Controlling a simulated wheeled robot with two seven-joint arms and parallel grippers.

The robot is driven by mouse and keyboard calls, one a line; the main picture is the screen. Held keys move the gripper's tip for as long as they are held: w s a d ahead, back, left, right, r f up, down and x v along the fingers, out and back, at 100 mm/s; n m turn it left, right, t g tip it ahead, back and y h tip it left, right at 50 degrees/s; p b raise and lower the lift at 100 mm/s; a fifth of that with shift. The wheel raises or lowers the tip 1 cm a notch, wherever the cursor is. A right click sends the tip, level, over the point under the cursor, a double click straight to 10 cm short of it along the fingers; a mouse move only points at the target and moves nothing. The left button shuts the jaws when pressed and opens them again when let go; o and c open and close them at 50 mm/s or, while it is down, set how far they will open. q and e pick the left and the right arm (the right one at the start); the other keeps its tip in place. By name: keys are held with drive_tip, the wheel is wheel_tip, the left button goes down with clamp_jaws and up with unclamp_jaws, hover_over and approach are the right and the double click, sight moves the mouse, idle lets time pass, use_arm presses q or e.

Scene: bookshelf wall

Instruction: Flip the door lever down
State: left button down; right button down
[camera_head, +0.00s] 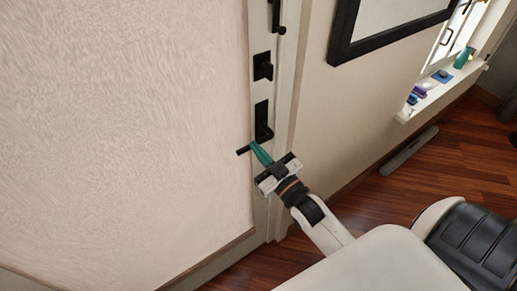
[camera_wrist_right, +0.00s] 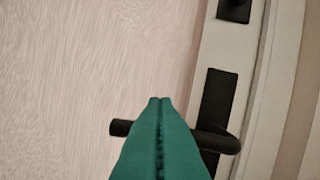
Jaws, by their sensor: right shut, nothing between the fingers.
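The black door lever (camera_head: 243,151) is on the door's right edge in the head view, below a black lock piece. In the wrist view the lever (camera_wrist_right: 121,128) runs roughly level across the picture from its black plate (camera_wrist_right: 215,95). My right gripper (camera_head: 255,146) has teal fingers pressed together with nothing between them. In the wrist view the closed fingers (camera_wrist_right: 160,101) cover the lever's middle, their tips showing above it. I cannot tell whether they touch it. My left gripper is out of view.
The wide pale door (camera_head: 120,110) fills the left. A black lock piece (camera_head: 262,66) sits above the lever plate. A framed picture (camera_head: 390,22) hangs on the right wall, near a window sill (camera_head: 440,85) with small items. The wooden floor (camera_head: 400,185) is open at right.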

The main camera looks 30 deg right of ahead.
drive_tip(key=shift+f+n+y, duration=0.4)
drive_tip(key=shift+f+n, duration=0.25)
drive_tip(key=shift+n, duration=0.25)
drive_tip(key=shift+w+d+f+n+g+y+b, duration=0.15)
drive_tip(key=shift+f+n+g+y, duration=0.15)
drive_tip(key=shift+f+n, duration=0.75)
drive_tip(key=shift+s+d+f+n+g+y+b, duration=0.1)
drive_tip(key=shift+d+f+n+g+y+b, duration=0.25)
drive_tip(key=shift+n, duration=1.35)
drive_tip(key=shift+w+f+n+g+y, duration=0.1)
drive_tip(key=shift+f+n+y, duration=0.15)
drive_tip(key=shift+f+n, duration=0.85)
drive_tip(key=shift+r+n, duration=0.25)
